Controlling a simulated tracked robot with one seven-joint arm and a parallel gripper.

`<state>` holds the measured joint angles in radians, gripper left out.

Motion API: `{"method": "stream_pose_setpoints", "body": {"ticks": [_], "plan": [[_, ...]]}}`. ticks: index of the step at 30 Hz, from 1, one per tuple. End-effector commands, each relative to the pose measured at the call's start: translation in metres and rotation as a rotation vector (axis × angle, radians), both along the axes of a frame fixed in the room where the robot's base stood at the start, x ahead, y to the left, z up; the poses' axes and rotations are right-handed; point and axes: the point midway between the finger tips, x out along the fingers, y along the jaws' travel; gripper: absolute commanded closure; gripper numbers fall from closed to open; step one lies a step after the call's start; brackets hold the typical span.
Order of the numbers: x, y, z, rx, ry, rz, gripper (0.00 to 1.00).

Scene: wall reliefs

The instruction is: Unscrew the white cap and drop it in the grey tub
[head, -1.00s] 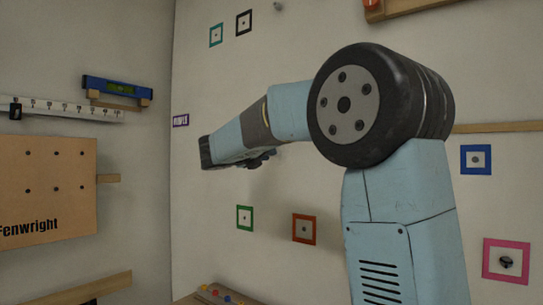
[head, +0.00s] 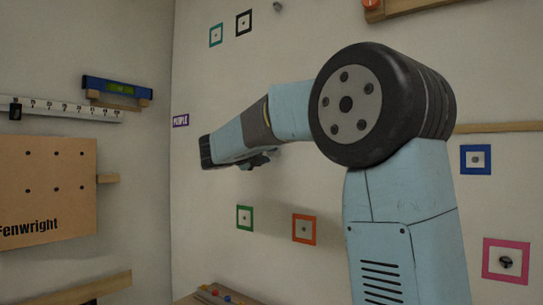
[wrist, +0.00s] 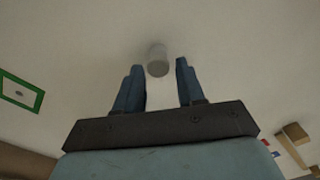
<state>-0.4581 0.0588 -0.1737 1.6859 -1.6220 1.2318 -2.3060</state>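My gripper (wrist: 159,66) is open, with one blue finger on each side of the cap's line and visible gaps to both. The cap appears at or just beyond the fingertips; the exact depth is hard to tell. I see no grey tub in either view.
Green (head: 245,218), orange (head: 304,229), blue (head: 476,160) and pink (head: 506,262) square frames are on the wall. A brown pegboard (head: 48,195) and a blue level (head: 117,89) are on the left wall. A ledge with small coloured parts (head: 222,296) is low down.

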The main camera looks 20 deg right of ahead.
Motion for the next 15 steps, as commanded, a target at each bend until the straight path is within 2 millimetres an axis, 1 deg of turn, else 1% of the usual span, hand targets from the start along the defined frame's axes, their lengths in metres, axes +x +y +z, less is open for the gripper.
{"method": "stream_pose_setpoints", "body": {"ticks": [5,15], "plan": [[0.0002,0.0004,-0.0002,0.02,-0.027,0.001,0.61],[0.0008,0.0006,-0.0013,0.21,-0.29,0.001,0.61]]}}
